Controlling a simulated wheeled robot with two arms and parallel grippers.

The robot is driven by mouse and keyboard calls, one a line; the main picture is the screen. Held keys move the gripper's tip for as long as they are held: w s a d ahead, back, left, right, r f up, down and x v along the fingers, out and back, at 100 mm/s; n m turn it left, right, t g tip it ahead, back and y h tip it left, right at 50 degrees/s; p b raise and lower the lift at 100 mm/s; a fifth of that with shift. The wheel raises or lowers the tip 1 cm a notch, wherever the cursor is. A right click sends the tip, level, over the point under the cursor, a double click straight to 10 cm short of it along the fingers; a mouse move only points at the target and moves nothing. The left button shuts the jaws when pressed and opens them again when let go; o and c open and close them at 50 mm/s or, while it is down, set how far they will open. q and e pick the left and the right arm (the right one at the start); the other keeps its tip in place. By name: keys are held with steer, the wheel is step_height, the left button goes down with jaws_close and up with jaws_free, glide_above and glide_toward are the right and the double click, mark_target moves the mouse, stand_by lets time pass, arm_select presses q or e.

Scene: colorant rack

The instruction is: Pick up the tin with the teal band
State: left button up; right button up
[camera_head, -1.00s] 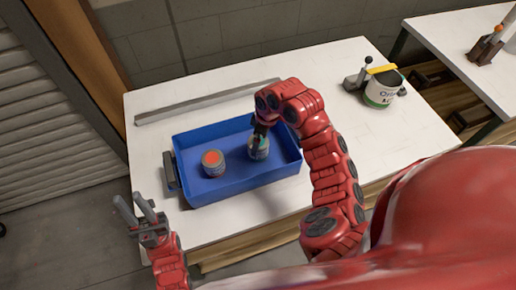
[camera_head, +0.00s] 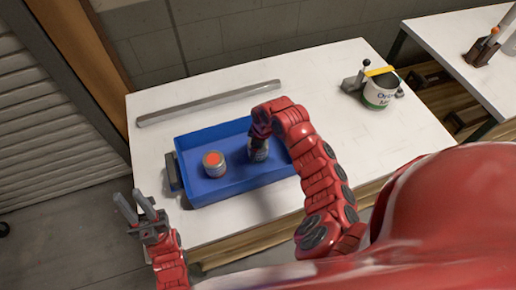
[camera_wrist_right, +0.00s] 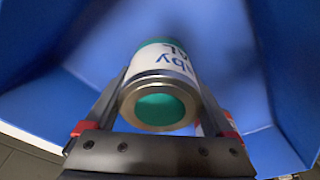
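The tin with the teal band (camera_head: 259,154) stands in the right part of the blue tray, largely hidden by my right gripper (camera_head: 258,136). In the right wrist view the tin (camera_wrist_right: 160,100) has a silver rim, a teal lid, a white label with blue letters and a teal band. My right gripper's fingers (camera_wrist_right: 160,90) lie on either side of it, open around it; whether they touch it is not clear. My left gripper (camera_head: 142,214) is open and empty, left of the tray's front corner.
A tin with an orange-red lid (camera_head: 214,164) stands in the left part of the blue tray (camera_head: 235,188). A grey bar (camera_head: 208,104) lies behind the tray. The white table (camera_head: 330,85) is clear between.

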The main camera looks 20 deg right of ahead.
steer(key=c, duration=0.9)
steer(key=shift+r, duration=0.1)
